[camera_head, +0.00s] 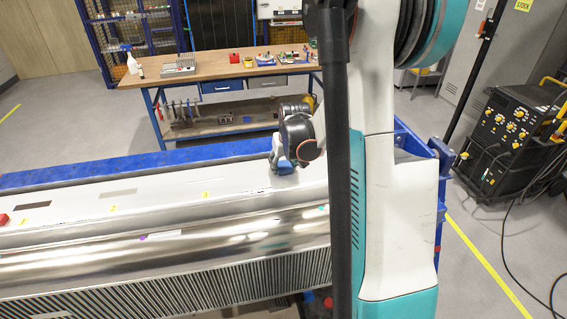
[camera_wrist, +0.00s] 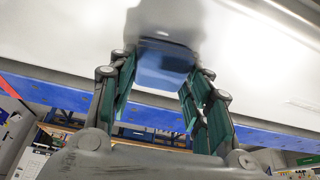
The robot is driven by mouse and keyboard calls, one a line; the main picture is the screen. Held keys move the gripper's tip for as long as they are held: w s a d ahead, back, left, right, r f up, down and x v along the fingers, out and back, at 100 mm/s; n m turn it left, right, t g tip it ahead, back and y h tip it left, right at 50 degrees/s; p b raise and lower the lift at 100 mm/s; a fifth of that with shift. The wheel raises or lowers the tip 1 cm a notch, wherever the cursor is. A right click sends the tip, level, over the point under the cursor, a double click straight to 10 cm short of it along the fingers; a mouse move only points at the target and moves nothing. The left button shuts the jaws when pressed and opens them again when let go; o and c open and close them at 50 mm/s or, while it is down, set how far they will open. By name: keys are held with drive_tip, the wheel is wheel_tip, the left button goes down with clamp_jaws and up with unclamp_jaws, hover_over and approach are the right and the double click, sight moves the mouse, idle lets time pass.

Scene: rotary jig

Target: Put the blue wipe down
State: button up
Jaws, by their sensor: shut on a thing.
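The blue wipe (camera_wrist: 163,62) is between the fingertips of my gripper (camera_wrist: 160,78) in the wrist view, and the fingers are shut on it. A grey shape, perhaps its shadow or reflection, shows beyond it on the pale metal surface. In the head view the wipe (camera_head: 284,167) shows as a small blue patch under my gripper (camera_head: 279,155), at the flat upper face of the long metal workpiece (camera_head: 150,192). I cannot tell whether the wipe touches that face. Part of the workpiece is hidden behind my arm.
Yellow numbered tags (camera_head: 205,194) and dark slots mark the workpiece's flat face; a red object (camera_head: 4,219) lies at its left end. A blue beam (camera_head: 110,172) runs behind it. A workbench (camera_head: 215,68) stands farther back, and a black welding machine (camera_head: 505,135) stands at right.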

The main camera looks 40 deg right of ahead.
drive_tip(key=shift+s+a+f, duration=0.1)
drive_tip(key=shift+s+f, duration=0.1)
drive_tip(key=shift+f, duration=0.05)
drive_tip(key=o, duration=1.1)
drive_tip(key=shift+w+f, duration=0.1)
drive_tip(key=shift+f, duration=0.05)
drive_tip(key=shift+w, duration=0.1)
drive_tip(key=shift+r, duration=0.2)
drive_tip(key=shift+r+p, duration=0.5)
drive_tip(key=shift+p, duration=0.2)
drive_tip(key=v, duration=1.3)
drive_tip(key=shift+s, duration=0.35)
